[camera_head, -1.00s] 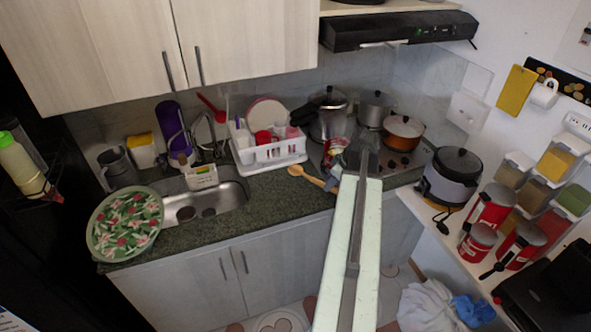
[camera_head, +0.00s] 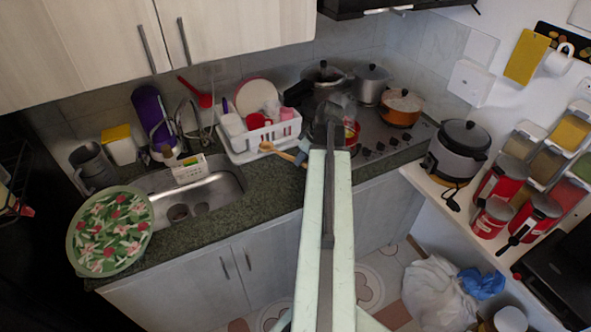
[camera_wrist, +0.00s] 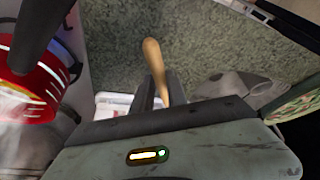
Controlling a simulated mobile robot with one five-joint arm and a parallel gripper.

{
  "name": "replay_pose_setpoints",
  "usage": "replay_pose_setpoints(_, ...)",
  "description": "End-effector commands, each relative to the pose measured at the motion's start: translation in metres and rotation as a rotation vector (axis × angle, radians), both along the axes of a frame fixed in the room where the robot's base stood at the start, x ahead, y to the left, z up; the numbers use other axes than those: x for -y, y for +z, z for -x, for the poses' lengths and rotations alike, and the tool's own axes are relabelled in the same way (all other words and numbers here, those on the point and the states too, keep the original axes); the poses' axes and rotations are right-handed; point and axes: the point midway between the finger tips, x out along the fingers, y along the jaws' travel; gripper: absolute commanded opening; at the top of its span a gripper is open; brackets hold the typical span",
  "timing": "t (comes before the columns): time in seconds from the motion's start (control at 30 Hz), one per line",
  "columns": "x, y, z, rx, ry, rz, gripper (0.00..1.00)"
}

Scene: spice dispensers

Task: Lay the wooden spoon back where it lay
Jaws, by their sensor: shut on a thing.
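The wooden spoon (camera_head: 267,147) is at the front edge of the white dish rack, its bowl end pointing left. My gripper (camera_head: 303,155) is shut on its handle, partly hidden by my arm. In the wrist view, the spoon (camera_wrist: 153,55) sticks out from between the two dark fingers (camera_wrist: 155,92), over the speckled green counter (camera_wrist: 205,45). I cannot tell whether the spoon touches the counter or is held above it.
The dish rack (camera_head: 262,141) stands just behind the spoon. A red tin (camera_head: 353,133) and the stove (camera_head: 385,140) lie to the right. The sink (camera_head: 200,190) is to the left. Bare counter (camera_head: 262,180) lies in front of the rack.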

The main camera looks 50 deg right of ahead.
Motion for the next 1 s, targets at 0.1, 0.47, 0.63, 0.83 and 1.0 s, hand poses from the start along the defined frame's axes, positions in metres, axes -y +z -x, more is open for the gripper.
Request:
replay_pose_setpoints(0.1, 0.000, -0.022, -0.001, 0.000, 0.001, 0.000, 0.00)
replay_pose_setpoints(0.47, -0.001, -0.031, -0.001, 0.000, 0.002, 0.000, 0.00)
replay_pose_setpoints(0.63, -0.001, -0.041, -0.001, 0.000, 0.003, 0.000, 0.00)
replay_pose_setpoints(0.83, -0.002, -0.063, -0.002, 0.000, 0.003, 0.000, 0.00)
replay_pose_setpoints(1.0, -0.002, -0.082, -0.002, 0.000, 0.004, 0.000, 0.00)
